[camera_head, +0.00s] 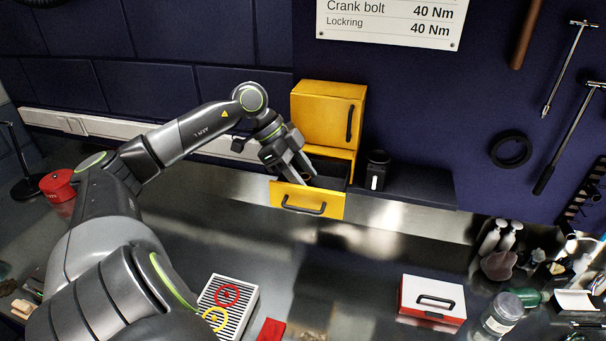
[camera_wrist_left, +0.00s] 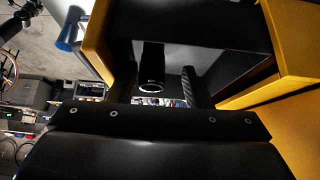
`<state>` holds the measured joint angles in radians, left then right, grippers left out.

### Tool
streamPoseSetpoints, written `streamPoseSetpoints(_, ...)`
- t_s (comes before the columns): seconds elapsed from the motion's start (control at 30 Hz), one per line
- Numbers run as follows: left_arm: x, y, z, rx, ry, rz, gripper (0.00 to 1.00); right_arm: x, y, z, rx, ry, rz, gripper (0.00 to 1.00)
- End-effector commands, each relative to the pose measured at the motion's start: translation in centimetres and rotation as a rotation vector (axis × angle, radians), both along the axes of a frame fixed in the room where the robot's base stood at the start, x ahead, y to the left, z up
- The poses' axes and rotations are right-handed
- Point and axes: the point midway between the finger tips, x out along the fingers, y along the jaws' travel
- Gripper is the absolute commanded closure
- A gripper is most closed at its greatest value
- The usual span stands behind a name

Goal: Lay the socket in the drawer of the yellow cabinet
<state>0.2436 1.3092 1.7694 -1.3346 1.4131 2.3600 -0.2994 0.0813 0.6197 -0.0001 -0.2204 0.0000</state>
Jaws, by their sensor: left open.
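The yellow cabinet (camera_head: 327,117) stands against the back wall. Its lower drawer (camera_head: 283,196) is pulled open, with a dark interior. My left gripper (camera_head: 308,177) points down into the open drawer, its fingers apart. In the left wrist view, a dark cylinder with a shiny ring-shaped end, which looks like the socket (camera_wrist_left: 152,68), lies between the spread fingers of the gripper (camera_wrist_left: 156,88), inside the drawer's yellow walls (camera_wrist_left: 100,38). I see a gap between it and the right finger; contact with the drawer floor is not clear. The socket is hidden in the head view. My right gripper is out of view.
The cabinet's upper door (camera_head: 322,112) is shut. A black jar (camera_head: 377,170) stands close to the drawer's right. A red and white box (camera_head: 431,299) and a striped tray (camera_head: 229,305) sit farther forward. The bench in front of the drawer is clear.

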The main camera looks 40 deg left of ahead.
Motion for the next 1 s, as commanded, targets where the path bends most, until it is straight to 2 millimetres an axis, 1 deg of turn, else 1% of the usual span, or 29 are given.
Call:
streamPoseSetpoints(0.3,-0.2,0.0,-0.1,0.0,0.005,-0.004,0.52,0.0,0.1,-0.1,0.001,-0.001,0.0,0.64)
streamPoseSetpoints(0.47,-0.4,0.5,0.4,0.003,0.005,-0.003,0.52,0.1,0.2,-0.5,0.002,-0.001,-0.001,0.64)
streamPoseSetpoints(0.57,-0.6,1.1,1.2,0.005,0.005,-0.003,0.52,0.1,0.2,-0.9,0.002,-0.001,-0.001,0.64)
streamPoseSetpoints(1.0,-2.1,4.2,5.9,0.005,0.005,0.002,0.52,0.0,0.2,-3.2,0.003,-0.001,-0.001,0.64)
